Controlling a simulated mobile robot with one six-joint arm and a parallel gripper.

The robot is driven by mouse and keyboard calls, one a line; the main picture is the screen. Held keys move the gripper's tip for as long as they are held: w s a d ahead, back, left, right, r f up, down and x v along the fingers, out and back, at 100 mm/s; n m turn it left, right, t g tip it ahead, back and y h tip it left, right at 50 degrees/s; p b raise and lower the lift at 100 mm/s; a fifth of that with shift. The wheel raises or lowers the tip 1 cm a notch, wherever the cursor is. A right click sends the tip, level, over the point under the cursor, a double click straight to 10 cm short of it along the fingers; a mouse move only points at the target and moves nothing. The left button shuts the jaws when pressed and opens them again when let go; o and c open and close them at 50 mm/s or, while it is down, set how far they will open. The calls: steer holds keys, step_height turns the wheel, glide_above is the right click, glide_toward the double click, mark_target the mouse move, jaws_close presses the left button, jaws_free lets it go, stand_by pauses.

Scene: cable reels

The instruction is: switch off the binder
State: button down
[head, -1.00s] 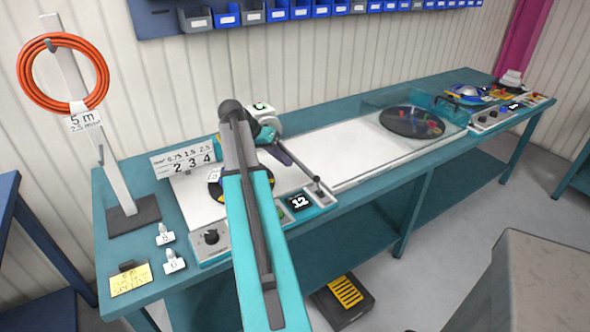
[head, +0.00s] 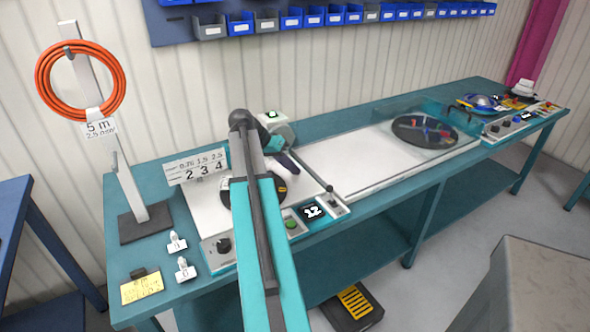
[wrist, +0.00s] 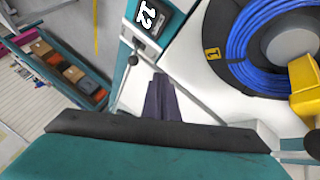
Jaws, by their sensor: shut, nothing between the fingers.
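No label reading "binder" is legible. The left machine has a control panel (head: 265,236) with a black knob (head: 224,245), a green button (head: 292,224), a display (head: 313,211) reading 12 and a small lever (head: 333,198). The display also shows in the wrist view (wrist: 147,20). A blue cable coil (wrist: 250,55) sits on its dark disc. The right machine has a control panel (head: 522,122) with knobs and a red control. My gripper (head: 285,163) is shut and empty above the left machine; its dark fingers also show in the wrist view (wrist: 161,85). My arm hides part of the left machine.
An orange cable coil (head: 80,70) hangs on a stand at the left. A dark turntable (head: 424,132) lies behind a clear guard. A yellow note (head: 142,288) and small white tags lie at the front left. A pedal (head: 353,306) is on the floor. A grey block (head: 550,285) stands front right.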

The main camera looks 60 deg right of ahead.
mark_target(330, 189)
steer(key=p+x, duration=0.2)
steer(key=x, duration=0.6)
steer(key=s+p, duration=0.1)
steer(key=s, duration=0.2)
steer(key=shift+d+r, duration=0.1)
steer(key=shift+s+p, duration=0.35)
steer(key=shift+s, duration=0.3)
steer(key=shift+w, duration=0.15)
steer(key=shift+b, duration=0.35)
steer(key=shift+s+r, duration=0.15)
steer(key=shift+s, duration=0.2)
